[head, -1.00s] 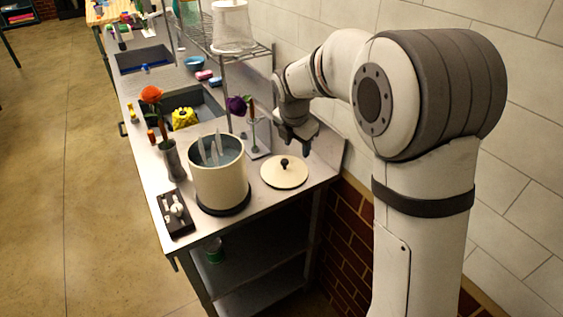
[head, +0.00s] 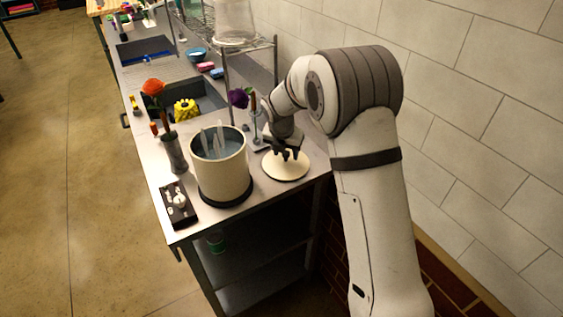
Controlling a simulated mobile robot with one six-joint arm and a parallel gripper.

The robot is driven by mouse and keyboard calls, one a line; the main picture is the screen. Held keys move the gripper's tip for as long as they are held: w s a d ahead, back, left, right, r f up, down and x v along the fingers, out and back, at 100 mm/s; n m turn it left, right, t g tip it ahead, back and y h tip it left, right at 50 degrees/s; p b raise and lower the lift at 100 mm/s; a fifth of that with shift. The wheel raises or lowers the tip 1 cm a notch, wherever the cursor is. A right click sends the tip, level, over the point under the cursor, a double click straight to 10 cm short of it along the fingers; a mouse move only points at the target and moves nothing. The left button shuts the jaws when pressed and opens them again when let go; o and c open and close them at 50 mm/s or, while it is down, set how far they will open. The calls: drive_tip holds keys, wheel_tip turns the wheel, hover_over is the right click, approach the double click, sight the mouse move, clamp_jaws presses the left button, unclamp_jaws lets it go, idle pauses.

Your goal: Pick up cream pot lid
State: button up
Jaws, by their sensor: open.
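The cream pot lid (head: 287,170) lies flat on the steel counter, to the right of the cream pot (head: 222,176). My gripper (head: 286,155) is open and sits just above the lid, around or close to where its dark knob is. The fingers hide the knob, so I cannot tell whether they touch it. The cream pot stands open on a dark round base, with water and several pale upright pieces inside.
A metal vase with an orange flower (head: 153,87) stands left of the pot, behind a dark tray (head: 179,205) with white pieces. A purple flower (head: 238,97) and a wire shelf (head: 250,46) stand behind the lid. The tiled wall (head: 470,120) is at the right.

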clamp_jaws()
idle(0.5)
